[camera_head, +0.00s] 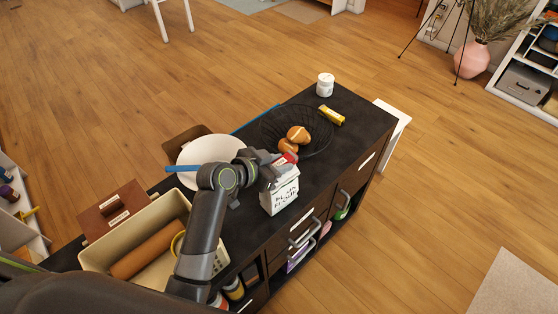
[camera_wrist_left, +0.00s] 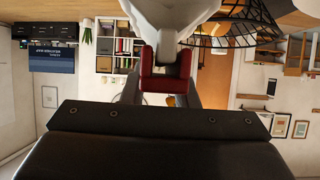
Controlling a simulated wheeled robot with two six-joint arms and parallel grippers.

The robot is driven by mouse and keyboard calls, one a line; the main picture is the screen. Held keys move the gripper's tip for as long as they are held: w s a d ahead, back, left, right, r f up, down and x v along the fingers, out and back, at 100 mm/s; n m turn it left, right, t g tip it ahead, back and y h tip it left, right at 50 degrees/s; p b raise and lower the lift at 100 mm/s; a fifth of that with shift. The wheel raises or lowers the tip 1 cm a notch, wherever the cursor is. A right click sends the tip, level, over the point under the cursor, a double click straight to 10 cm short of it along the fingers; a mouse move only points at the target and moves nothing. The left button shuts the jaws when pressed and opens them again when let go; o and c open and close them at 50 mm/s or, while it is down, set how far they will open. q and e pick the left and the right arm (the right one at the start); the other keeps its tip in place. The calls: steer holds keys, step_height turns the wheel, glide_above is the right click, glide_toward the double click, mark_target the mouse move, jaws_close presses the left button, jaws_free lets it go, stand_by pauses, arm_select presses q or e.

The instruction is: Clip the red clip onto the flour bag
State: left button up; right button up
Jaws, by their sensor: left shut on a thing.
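The white flour bag (camera_head: 283,196) with dark lettering stands upright near the front edge of the dark counter in the head view. My left gripper (camera_head: 281,166) is at the bag's top, shut on the red clip (camera_head: 290,157). In the left wrist view the red clip (camera_wrist_left: 165,88) sits between my fingers, and the white flour bag (camera_wrist_left: 172,14) reaches down to it at the top of the picture. I cannot tell whether the clip grips the bag's top or only meets it. My right gripper is not in view.
A wire basket (camera_head: 326,136) with bread rolls (camera_head: 298,134) stands behind the bag. A yellow box (camera_head: 331,115) and a white jar (camera_head: 325,85) stand farther right. A white bowl (camera_head: 212,149) and a cream crate (camera_head: 150,219) with a rolling pin are on the left.

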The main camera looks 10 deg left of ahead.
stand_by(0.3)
arm_select(q)
steer(key=shift+f, duration=0.45)
stand_by(0.8)
steer(key=o, duration=1)
steer(key=shift+r, duration=0.1)
